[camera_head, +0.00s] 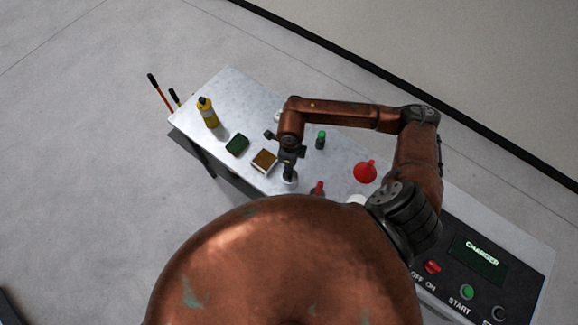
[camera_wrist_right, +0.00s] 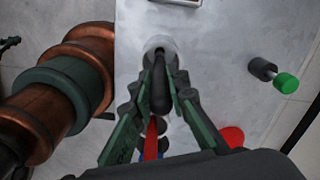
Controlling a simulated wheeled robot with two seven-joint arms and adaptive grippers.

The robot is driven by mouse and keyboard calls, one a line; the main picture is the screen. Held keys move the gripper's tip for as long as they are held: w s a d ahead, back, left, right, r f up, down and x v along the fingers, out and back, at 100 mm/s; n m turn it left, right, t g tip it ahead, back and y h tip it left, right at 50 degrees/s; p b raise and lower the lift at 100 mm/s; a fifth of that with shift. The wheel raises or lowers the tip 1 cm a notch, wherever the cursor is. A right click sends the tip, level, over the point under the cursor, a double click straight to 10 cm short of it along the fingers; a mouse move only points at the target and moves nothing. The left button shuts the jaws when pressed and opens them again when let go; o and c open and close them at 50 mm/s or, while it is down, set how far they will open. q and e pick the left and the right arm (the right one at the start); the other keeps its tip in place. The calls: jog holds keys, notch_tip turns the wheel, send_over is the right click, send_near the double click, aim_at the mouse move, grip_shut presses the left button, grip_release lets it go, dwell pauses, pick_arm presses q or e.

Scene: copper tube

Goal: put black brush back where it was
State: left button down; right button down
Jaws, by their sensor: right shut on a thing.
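My right gripper (camera_head: 289,168) reaches in from the right over the table. It is shut on the black brush (camera_wrist_right: 160,88), which shows as a dark, rounded shape between the green-grey fingers in the wrist view. The brush's far end is at a small pale round holder (camera_wrist_right: 158,46), which also shows just below the gripper in the head view (camera_head: 290,181). I cannot tell whether the brush is inside the holder or just above it. In the head view the gripper hides most of the brush. My left gripper is not in view.
The grey table (camera_head: 228,84) holds a yellow bottle (camera_head: 208,114), a green sponge (camera_head: 237,145), a brown-topped box (camera_head: 264,161), a green-capped dark bottle (camera_head: 321,140) and a red funnel (camera_head: 365,173). A red object (camera_head: 317,188) is close right of the holder. A control panel (camera_head: 478,268) is at lower right.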

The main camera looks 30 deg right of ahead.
jog(key=shift+f, duration=0.25)
jog(key=c, duration=1.9)
grip_release()
notch_tip(320, 180, up, 12)
jog(key=shift+s+r+b, duration=0.1)
jog(key=shift+b, duration=0.7)
